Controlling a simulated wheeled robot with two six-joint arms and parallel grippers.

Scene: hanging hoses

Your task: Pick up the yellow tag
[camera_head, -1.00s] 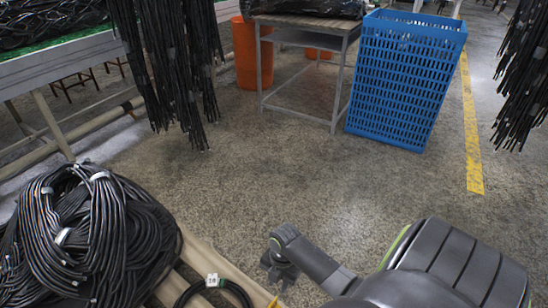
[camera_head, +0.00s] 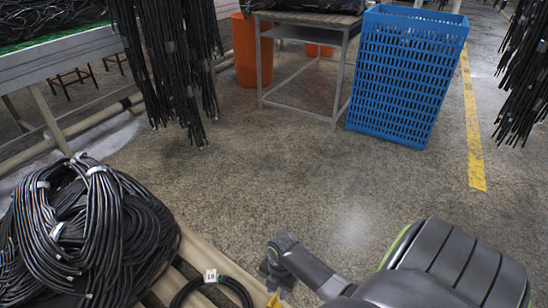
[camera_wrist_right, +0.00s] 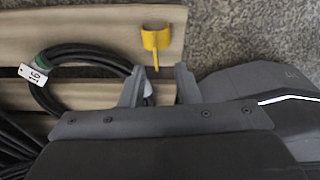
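The yellow tag (camera_wrist_right: 155,40) lies at the wooden slats in the right wrist view, with a broad curved head and a thin stem pointing toward my gripper. In the head view only a bit of the yellow tag (camera_head: 274,300) shows at the bottom edge. My right gripper (camera_wrist_right: 159,82) is open, its two fingers apart on either side of the stem's line. The tag's head is beyond the fingertips, and nothing is visibly gripped. In the head view my right gripper (camera_head: 272,272) is just above the tag. My left gripper is out of view.
A black hose coil (camera_wrist_right: 75,62) with a white "16" label (camera_wrist_right: 33,75) lies on the slatted wood (camera_wrist_right: 85,30) beside the gripper. A big hose pile (camera_head: 85,235) is at left. A blue crate (camera_head: 405,75) and hanging hoses (camera_head: 168,60) stand behind. The middle floor is clear.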

